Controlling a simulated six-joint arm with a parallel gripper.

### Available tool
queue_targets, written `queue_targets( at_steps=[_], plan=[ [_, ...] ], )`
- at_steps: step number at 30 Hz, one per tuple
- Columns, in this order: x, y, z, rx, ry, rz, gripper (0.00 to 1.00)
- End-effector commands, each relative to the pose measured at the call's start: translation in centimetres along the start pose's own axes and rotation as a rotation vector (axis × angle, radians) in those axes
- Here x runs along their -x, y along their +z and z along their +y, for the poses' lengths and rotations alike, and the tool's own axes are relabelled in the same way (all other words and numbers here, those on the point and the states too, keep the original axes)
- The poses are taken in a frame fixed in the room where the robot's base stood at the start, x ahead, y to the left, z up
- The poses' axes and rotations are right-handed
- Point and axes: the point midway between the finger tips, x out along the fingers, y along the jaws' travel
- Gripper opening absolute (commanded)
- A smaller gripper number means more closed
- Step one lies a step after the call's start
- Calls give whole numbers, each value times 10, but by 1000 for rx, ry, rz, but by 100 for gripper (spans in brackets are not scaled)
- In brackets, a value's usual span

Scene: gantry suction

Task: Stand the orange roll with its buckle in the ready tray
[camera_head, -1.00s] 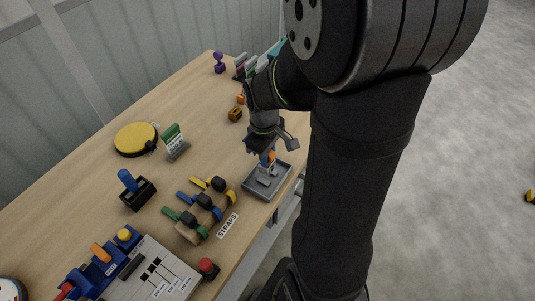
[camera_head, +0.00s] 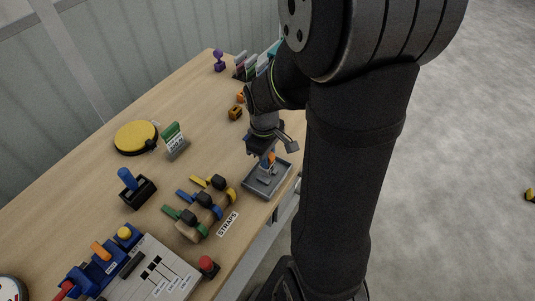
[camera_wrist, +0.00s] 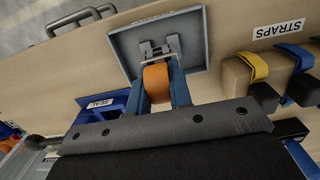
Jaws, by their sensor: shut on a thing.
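The orange roll (camera_wrist: 157,84) is between the two blue fingertips of my gripper (camera_wrist: 162,92) in the wrist view. My gripper is shut on it. A metal buckle (camera_wrist: 160,48) shows at the far end of the roll, over the grey tray (camera_wrist: 192,28). I cannot tell whether the roll touches the tray floor.
A strap rack (camera_head: 196,228) with yellow, blue and green straps stands left of the tray, beside a STRAPS label (camera_head: 228,224). A brown block (camera_head: 235,113) lies behind the tray. The table edge runs close along the tray's right side.

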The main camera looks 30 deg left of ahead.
Motion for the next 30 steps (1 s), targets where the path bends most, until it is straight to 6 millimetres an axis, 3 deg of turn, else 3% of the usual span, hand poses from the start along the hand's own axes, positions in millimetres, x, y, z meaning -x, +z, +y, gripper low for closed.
queue_targets(
  at_steps=[23,24,27,30],
  plan=[
    [-20,-1,0,0,-1,-1,0],
    [-19,-1,0,0,0,0,27],
    [-19,-1,0,0,0,0,44],
    [-19,-1,0,0,0,0,44]
  ],
)
